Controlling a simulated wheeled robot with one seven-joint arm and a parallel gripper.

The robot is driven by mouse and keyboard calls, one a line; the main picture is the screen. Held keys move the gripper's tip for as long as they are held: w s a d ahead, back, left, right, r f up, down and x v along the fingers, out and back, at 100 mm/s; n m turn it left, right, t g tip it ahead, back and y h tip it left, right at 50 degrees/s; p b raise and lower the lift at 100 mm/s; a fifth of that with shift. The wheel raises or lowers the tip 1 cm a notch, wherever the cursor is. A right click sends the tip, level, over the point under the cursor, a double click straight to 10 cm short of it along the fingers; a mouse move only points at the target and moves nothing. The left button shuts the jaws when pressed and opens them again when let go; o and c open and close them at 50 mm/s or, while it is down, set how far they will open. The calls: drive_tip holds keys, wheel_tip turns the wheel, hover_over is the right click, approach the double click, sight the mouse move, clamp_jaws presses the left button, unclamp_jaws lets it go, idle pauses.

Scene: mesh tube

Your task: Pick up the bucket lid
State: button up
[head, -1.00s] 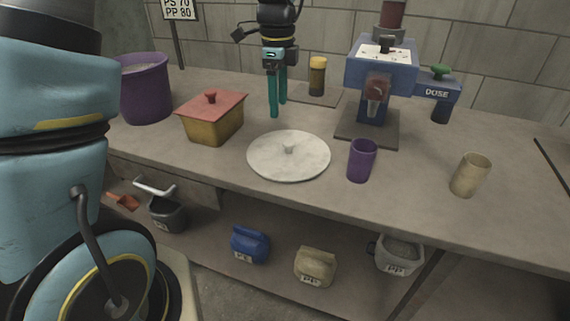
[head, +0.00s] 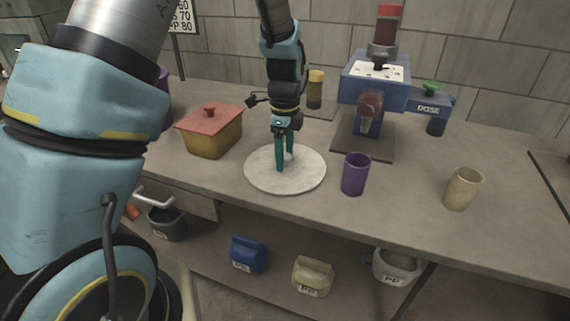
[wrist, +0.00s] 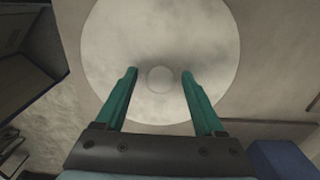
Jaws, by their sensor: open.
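The bucket lid (head: 310,178) is a round pale grey disc lying flat on the workbench. My gripper (head: 284,168) is over the lid with its teal fingers pointing down. In the wrist view the lid (wrist: 115,45) fills the upper middle, and its small round knob (wrist: 160,79) shows between the tips of my open gripper (wrist: 160,75). The knob is hidden behind the fingers in the head view. I cannot tell how far the fingertips are above the lid. Nothing is held.
A yellow box with a red lid (head: 210,130) stands left of the bucket lid. A purple cup (head: 355,175) is close on its right, a beige cup (head: 462,188) farther right. A blue machine (head: 375,93) stands behind. The bench's front right is clear.

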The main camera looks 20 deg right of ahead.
drive_tip(key=shift+c, duration=0.4)
clamp_jaws()
